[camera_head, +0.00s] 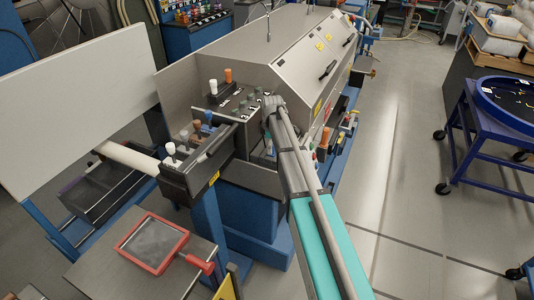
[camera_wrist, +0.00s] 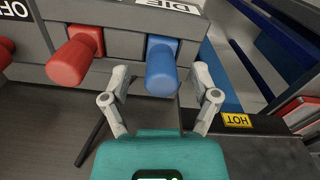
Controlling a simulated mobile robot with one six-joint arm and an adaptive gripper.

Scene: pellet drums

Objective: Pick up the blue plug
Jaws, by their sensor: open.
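In the wrist view the blue plug (camera_wrist: 161,66) sticks out of a blue square socket in the grey panel, under the word DIE. My gripper (camera_wrist: 160,76) is open, with one grey finger on each side of the plug. A gap shows between the plug and each finger; whether the fingers reach past its tip is hard to tell. In the head view my arm reaches up to the machine's control panel (camera_head: 240,104). The plug cannot be made out there, and my fingers are not clear.
A red plug (camera_wrist: 76,60) sits just left of the blue one, and another red plug (camera_wrist: 5,52) is at the left edge. A dark ledge with a yellow HOT label (camera_wrist: 237,120) lies at the right. A red-framed tray (camera_head: 186,237) lies on a table in the head view.

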